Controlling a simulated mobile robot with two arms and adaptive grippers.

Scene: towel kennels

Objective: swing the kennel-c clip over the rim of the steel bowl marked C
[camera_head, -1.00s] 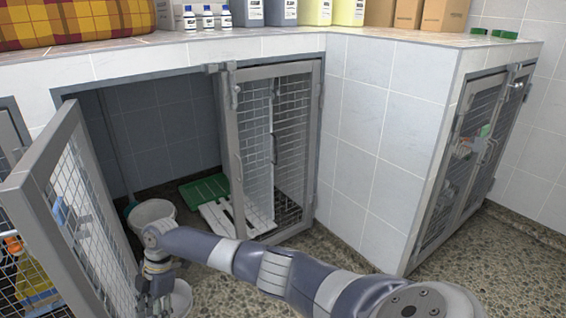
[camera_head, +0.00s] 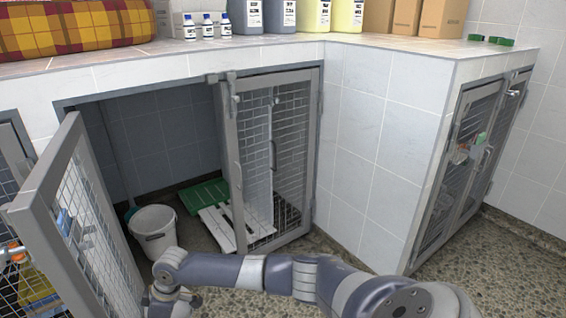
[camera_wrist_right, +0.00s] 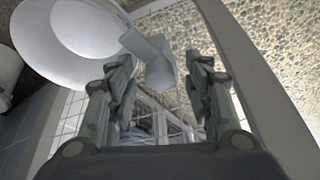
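In the right wrist view a pale round bowl (camera_wrist_right: 75,38) with a wide rim is at upper left. A light grey, angled clip-like piece (camera_wrist_right: 158,68) reaches from its rim to between my fingertips; I cannot tell whether they touch it. No C mark is readable. My right gripper (camera_wrist_right: 160,72) has its fingers spread apart on either side of that piece. In the head view my right gripper (camera_head: 168,303) is low beside the open kennel door (camera_head: 90,215), partly hidden by my forearm. The bowl is hidden there. My left gripper is not in view.
A white bucket (camera_head: 154,236) stands in the kennel opening, just beyond my right wrist. A green and white slatted board (camera_head: 222,222) lies further inside. Speckled floor (camera_head: 240,300) is open at the front.

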